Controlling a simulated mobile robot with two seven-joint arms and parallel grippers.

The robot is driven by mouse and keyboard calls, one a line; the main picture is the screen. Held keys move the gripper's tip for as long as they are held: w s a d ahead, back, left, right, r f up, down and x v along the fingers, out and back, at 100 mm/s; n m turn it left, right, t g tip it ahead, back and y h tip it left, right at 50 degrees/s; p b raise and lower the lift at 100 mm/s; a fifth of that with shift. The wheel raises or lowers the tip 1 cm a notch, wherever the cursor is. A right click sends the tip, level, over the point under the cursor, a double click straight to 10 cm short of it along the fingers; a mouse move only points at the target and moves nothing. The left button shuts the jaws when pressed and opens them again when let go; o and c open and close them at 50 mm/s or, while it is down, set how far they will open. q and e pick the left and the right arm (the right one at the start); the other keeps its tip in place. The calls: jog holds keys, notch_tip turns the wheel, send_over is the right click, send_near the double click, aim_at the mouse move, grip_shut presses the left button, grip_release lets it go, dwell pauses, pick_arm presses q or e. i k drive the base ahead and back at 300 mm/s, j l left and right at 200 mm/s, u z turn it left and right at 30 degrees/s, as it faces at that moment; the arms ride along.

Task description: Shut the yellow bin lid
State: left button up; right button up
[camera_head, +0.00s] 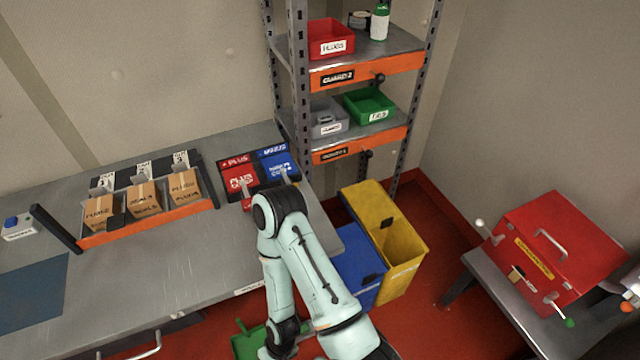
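The yellow bin (408,277) stands on the red floor right of the bench, below the shelf rack. Its near-right part shows an open, shadowed inside. A yellow panel with a small dark handle, which looks like the lid (367,207), is at its far-left side and appears raised; its exact angle is hard to tell. One of my pale green arms rises from the bottom edge and bends back down left of the bin. Its lower end runs low in the picture and no fingertips show. Neither of my grippers is in view.
A blue bin (354,265) stands against the yellow bin's near-left side, partly behind my arm. The grey bench (190,275) is left. The rack (402,130) stands behind. A red box (560,245) with levers sits on a right-hand stand. Red floor is free between bin and stand.

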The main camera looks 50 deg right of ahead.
aim_at(372, 205)
jog(key=z, duration=2.55)
jog(key=u, duration=0.45)
jog(key=i+l+u, duration=0.1)
jog(key=u, duration=0.3)
jog(key=i+l+u, duration=0.1)
jog(key=l+u, duration=0.5)
jog(key=u, duration=0.2)
jog(key=l+u, duration=0.35)
jog(key=l, duration=1.3)
